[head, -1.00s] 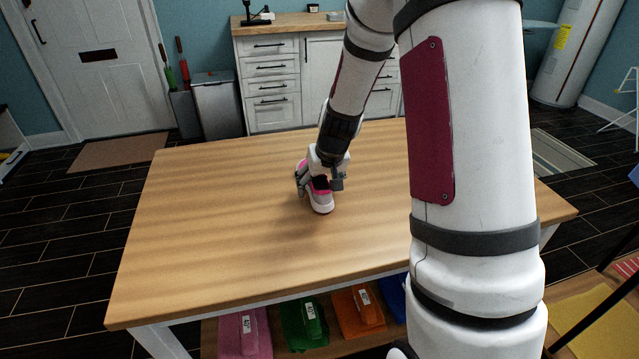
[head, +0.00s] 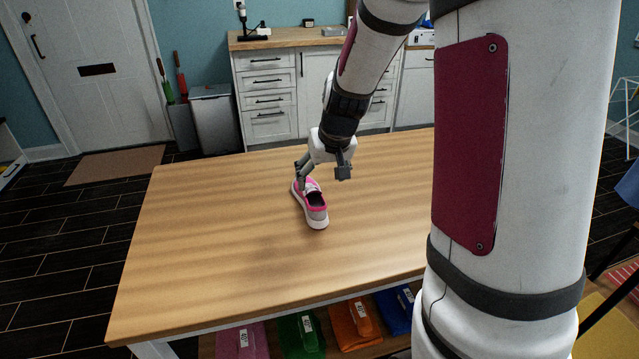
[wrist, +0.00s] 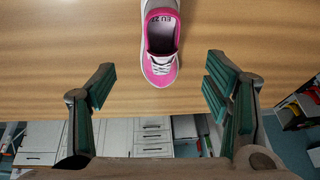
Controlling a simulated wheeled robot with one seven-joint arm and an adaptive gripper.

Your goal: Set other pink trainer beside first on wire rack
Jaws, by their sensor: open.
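A pink trainer (head: 315,205) with a white sole stands upright on the wooden table, its heel toward the head camera. In the wrist view the trainer (wrist: 161,42) is at the top middle, with its toe pointing down the picture between the lines of the fingers. My gripper (head: 324,175) is open and empty, just above and beyond the trainer in the head view. In the wrist view the open fingers (wrist: 158,92) are spread wide, with nothing between them.
The wooden table top (head: 210,235) is otherwise clear. Below its front edge lie pink, green, orange and blue labelled items (head: 302,335). White drawer cabinets (head: 268,95) stand behind the table. A dark shelf with coloured items (wrist: 300,105) shows at the wrist view's right.

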